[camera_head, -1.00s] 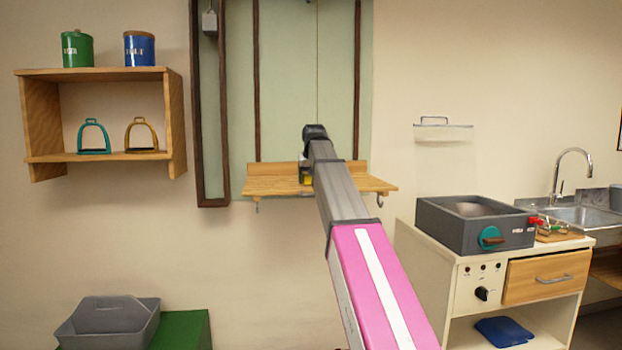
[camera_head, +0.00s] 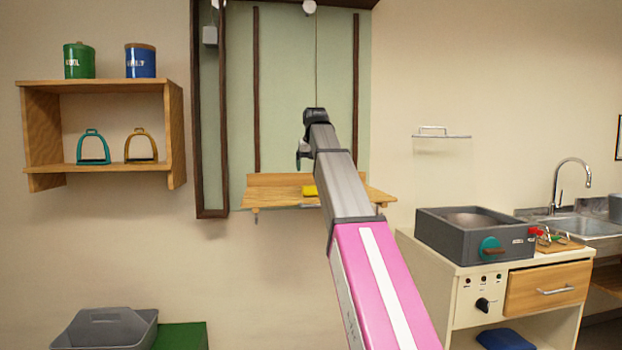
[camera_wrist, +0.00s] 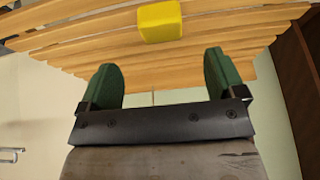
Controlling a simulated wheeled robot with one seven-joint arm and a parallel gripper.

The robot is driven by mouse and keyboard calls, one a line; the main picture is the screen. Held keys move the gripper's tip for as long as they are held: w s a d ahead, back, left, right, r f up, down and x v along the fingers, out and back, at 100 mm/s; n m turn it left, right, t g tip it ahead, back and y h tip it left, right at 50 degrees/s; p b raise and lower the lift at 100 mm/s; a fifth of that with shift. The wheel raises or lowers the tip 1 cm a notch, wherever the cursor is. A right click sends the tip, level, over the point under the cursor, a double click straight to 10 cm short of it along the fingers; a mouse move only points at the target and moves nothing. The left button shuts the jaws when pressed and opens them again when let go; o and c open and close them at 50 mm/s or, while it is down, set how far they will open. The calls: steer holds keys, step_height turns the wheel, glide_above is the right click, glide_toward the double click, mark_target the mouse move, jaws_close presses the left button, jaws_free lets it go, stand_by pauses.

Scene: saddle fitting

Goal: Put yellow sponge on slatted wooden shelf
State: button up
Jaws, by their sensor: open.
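The yellow sponge (camera_head: 310,191) lies on the slatted wooden shelf (camera_head: 272,190) on the wall, just left of my arm in the head view. The wrist view shows the sponge (camera_wrist: 160,21) resting on the shelf's slats (camera_wrist: 215,38). My gripper (camera_wrist: 163,78) is open, with its two green fingers spread and nothing between them. The sponge is beyond the fingertips and apart from them. In the head view my arm hides the right middle of the shelf and most of my gripper.
A wooden wall unit (camera_head: 105,86) with tins and stirrups hangs at left. A grey tote (camera_head: 108,328) stands low at left. A cabinet (camera_head: 480,300) bearing a grey basin unit (camera_head: 470,232) is at right. Dark uprights (camera_head: 256,90) run up the wall above the shelf.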

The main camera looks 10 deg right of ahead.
steer(key=shift+v, duration=1.15)
